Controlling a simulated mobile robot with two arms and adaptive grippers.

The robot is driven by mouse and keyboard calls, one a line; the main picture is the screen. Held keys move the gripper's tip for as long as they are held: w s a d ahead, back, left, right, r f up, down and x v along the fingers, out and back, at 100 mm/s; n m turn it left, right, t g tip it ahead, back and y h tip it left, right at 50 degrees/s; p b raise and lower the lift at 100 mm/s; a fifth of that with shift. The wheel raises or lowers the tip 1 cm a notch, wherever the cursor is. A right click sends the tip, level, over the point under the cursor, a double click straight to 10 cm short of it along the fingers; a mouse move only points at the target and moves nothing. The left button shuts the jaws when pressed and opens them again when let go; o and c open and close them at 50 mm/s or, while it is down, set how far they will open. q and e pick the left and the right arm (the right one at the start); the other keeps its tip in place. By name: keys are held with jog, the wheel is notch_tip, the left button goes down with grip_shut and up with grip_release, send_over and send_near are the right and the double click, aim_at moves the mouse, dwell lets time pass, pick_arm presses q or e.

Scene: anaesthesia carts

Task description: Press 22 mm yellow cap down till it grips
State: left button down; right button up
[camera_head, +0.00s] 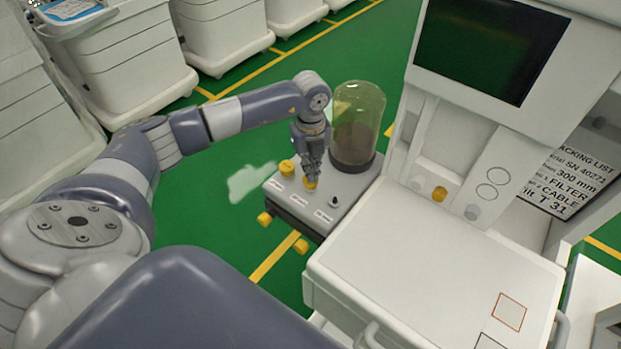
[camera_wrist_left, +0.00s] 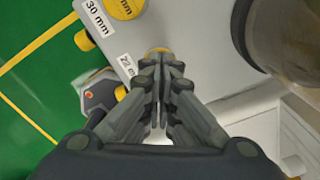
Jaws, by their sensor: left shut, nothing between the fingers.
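The 22 mm yellow cap (camera_head: 310,184) sits on the top of a grey block (camera_head: 340,215), in the middle of a row of labelled places. My left gripper (camera_head: 312,172) is shut and empty and points down, with its fingertips right over this cap. In the left wrist view the closed fingertips (camera_wrist_left: 163,62) hide most of the cap; a yellow sliver (camera_wrist_left: 158,50) shows beyond them, beside its partly covered label (camera_wrist_left: 126,65). Whether the tips touch the cap, and how deep it sits, I cannot tell. My right gripper is not in view.
A larger yellow cap (camera_head: 287,167) by the 30 mm label stands to the left. A small black peg (camera_head: 333,203) stands nearer. A clear canister (camera_head: 358,120) rises close behind my gripper. A white cart (camera_head: 430,260) borders the block on the right. Green floor lies left.

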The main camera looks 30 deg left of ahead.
pick_arm(q)
jog(key=shift+f+b, duration=0.75)
jog(key=shift+f, duration=0.25)
dwell(0.7)
jog(key=shift+r+p, duration=2.6)
jog(key=shift+r, duration=1)
